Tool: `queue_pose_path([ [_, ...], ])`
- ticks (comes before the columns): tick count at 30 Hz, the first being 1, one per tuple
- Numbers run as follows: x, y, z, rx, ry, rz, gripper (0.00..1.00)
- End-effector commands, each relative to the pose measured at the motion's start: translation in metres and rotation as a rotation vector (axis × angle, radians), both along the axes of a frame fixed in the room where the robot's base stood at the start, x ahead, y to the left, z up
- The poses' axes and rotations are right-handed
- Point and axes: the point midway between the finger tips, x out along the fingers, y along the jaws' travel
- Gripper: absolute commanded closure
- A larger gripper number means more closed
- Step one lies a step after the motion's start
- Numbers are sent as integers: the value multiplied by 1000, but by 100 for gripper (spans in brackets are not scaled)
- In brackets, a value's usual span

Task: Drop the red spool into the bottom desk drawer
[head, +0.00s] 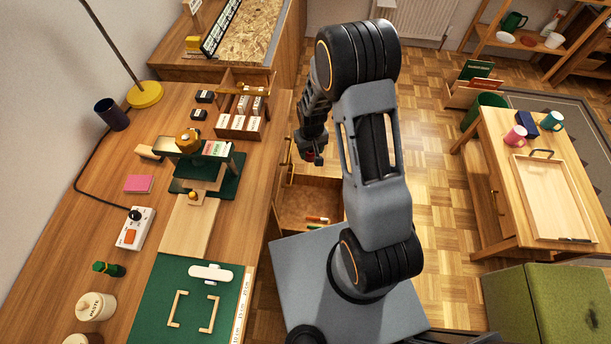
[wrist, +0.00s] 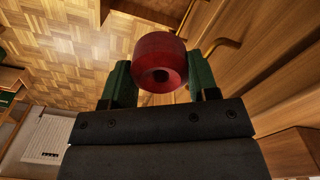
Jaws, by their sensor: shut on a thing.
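The red spool (wrist: 160,58) is held between the green finger pads of my gripper (wrist: 158,80) in the wrist view, its hole facing the camera. In the head view, my gripper (head: 311,158) hangs beside the desk's right edge, above the far part of an open desk drawer (head: 293,205); only a small bit of red shows at its tip. The drawer is pulled out to the right of the desk, with a few pens (head: 318,219) inside. My arm and base hide part of it. I cannot tell from this view how high my gripper is above it.
The desk (head: 100,215) on the left holds a card box (head: 240,122), a green cutting mat (head: 185,305), a power strip (head: 135,228) and a lamp (head: 146,95). A side table (head: 500,185) with a tray and mugs stands right. Parquet floor lies between.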

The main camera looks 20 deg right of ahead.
Motion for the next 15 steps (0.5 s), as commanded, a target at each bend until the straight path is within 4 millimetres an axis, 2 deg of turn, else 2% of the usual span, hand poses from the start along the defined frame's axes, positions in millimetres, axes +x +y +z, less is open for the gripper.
queue_pose_path([
  [1,3,-1,-32,0,1,28,69],
  [15,36,-5,-184,0,0,362,69],
])
